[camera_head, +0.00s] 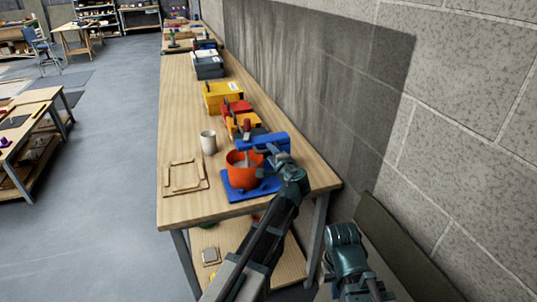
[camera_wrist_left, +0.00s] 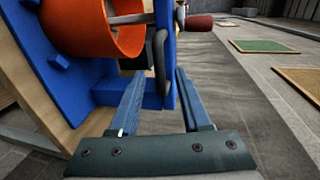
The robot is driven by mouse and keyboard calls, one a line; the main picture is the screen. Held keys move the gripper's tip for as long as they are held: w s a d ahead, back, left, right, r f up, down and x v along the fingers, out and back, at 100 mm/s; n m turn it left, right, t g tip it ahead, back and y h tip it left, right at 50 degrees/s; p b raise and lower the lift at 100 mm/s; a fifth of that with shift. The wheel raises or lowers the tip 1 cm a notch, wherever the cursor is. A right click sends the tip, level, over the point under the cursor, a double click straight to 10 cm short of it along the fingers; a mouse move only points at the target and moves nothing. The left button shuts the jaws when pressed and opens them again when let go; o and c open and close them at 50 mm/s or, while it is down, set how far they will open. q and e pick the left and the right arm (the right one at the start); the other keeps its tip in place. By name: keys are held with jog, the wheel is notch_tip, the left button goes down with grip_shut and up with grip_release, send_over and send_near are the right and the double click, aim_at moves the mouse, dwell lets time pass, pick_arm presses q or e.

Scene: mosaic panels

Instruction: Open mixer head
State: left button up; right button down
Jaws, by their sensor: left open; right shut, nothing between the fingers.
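The blue mixer (camera_head: 275,141) stands at the near end of the long workbench. Its orange bowl (camera_head: 240,178) sits on the blue base, and the head lies level above it. My left gripper (camera_head: 266,153) is at the mixer's near side by the head. In the left wrist view the open left gripper (camera_wrist_left: 160,74) points at the mixer, with a dark curved bar (camera_wrist_left: 159,58) between or just beyond its fingertips. The orange bowl (camera_wrist_left: 85,28) and a dark red knob (camera_wrist_left: 199,22) show there too. My right arm shows at lower right; its fingers are not visible.
A white cup (camera_head: 208,143) and a light wooden frame (camera_head: 185,176) lie left of the mixer on the workbench (camera_head: 190,210). Yellow and red boxes (camera_head: 222,97) stand behind it. A stone wall (camera_head: 460,130) runs along the right.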

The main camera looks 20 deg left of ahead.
aim_at(268, 151)
pick_arm(q)
jog(key=shift+x, duration=1.55)
grip_shut()
